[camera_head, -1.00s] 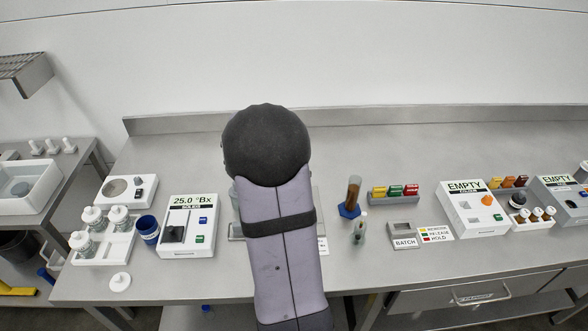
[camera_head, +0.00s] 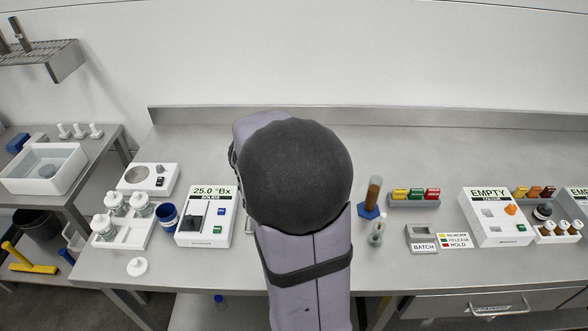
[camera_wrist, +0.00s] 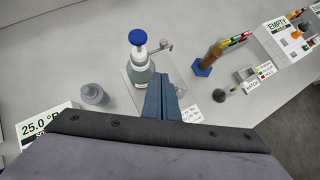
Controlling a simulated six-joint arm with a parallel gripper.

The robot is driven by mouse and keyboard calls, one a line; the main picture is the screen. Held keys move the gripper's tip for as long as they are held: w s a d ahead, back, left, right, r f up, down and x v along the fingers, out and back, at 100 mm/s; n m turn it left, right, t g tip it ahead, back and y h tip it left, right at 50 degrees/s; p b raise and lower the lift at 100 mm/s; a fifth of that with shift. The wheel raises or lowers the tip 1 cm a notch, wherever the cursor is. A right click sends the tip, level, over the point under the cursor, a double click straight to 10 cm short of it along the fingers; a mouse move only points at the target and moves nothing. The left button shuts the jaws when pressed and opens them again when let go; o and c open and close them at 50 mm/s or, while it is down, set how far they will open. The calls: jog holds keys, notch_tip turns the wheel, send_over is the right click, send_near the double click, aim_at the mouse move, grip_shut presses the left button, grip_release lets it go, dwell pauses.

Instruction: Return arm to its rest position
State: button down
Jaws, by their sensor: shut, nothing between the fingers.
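My gripper (camera_wrist: 166,97) shows in the wrist view as two blue-grey fingers pressed together with nothing between them. It points down over the bench, in front of a clear bottle with a blue pump top (camera_wrist: 138,42). The fingers appear apart from the bottle, though depth is hard to judge. In the head view my own arm fills the middle and hides the gripper and the bottle.
The back of the bench is mostly clear.

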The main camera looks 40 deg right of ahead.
jog(key=shift+v, duration=2.35)
jog(key=shift+s+d, duration=0.1)
jog(key=s+a+f+m+y, duration=0.3)
jog(key=a+m, duration=0.3)
jog(key=a, duration=0.3)
jog(key=s+a+f+m+g+y+b, duration=0.1)
jog(key=s+a+f+m+y, duration=0.1)
jog(key=a+f+m, duration=0.4)
jog(key=s+a+f+m+y, duration=0.3)
jog(key=a+m, duration=0.5)
jog(key=a, duration=0.4)
jog(key=shift+s+f+g+y+b, duration=0.35)
jog(key=shift+s+f, duration=0.2)
jog(key=shift+f, duration=0.3)
